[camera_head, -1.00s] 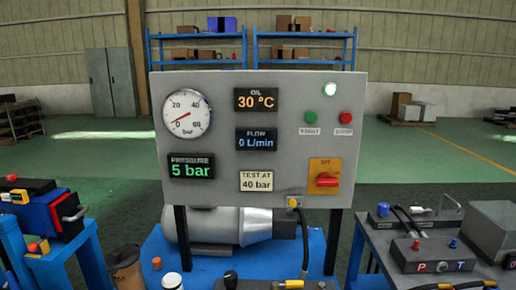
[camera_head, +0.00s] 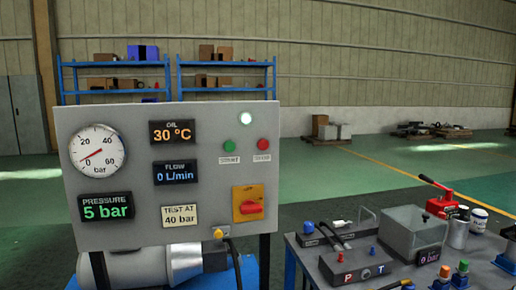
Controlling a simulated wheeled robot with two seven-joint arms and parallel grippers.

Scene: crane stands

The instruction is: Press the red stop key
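The grey control panel (camera_head: 140,202) stands upright at the left of the head view. The red stop key (camera_head: 263,144) is a small round button near its upper right, with a white label under it. The green start key (camera_head: 230,145) is just to its left. A white lamp (camera_head: 246,119) glows above them. The pressure display (camera_head: 106,207) reads 5 bar and the flow display (camera_head: 175,172) reads 0 L/min. Neither of my grippers shows in this view.
A yellow plate with a red rotary switch (camera_head: 249,205) sits below the keys. A bench (camera_head: 300,254) with a hydraulic block (camera_head: 352,264), a grey box (camera_head: 412,232) and a red hand pump (camera_head: 441,200) stands at right. Open green floor lies behind.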

